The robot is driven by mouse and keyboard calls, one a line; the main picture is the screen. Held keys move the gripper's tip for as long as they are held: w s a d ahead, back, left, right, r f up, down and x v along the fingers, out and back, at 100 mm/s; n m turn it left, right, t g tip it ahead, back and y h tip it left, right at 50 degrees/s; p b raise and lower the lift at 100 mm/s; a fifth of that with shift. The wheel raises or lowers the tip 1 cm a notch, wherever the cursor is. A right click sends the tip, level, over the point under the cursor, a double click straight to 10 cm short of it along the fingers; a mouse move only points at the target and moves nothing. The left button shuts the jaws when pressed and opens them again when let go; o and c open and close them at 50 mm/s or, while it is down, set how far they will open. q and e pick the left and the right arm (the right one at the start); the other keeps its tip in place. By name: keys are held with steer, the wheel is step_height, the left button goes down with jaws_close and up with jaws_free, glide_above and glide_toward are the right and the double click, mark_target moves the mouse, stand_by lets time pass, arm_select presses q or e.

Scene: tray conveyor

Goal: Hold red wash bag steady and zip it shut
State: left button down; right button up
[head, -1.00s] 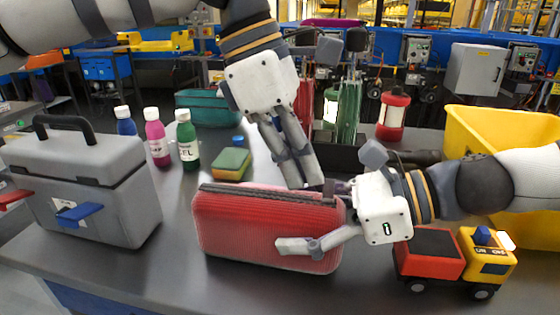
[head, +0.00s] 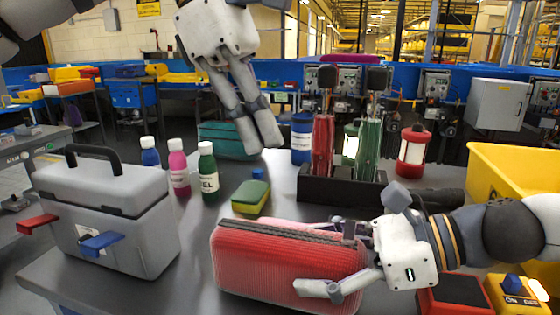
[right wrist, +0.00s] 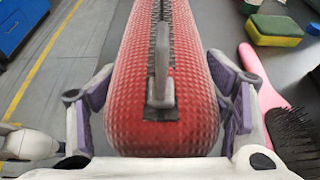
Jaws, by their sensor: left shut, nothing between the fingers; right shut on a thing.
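The red wash bag (head: 285,265) stands on the grey table, with a dark zip (head: 285,231) along its top. My right gripper (head: 338,258) is shut on the bag's right end, one finger along its front face. In the right wrist view the fingers stand on both sides of the red wash bag (right wrist: 128,95). A grey zip pull (right wrist: 161,60) shows on top near that end. I cannot tell whether the zip's edges meet all along. My left gripper (head: 268,140) is shut and empty, above and behind the bag, apart from it.
A grey toolbox (head: 105,215) and three bottles (head: 179,170) stand to the left. A sponge (head: 250,197) lies behind the bag. A pink brush (right wrist: 262,80) lies beside the bag.

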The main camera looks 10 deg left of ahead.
steer(key=o, duration=1.6)
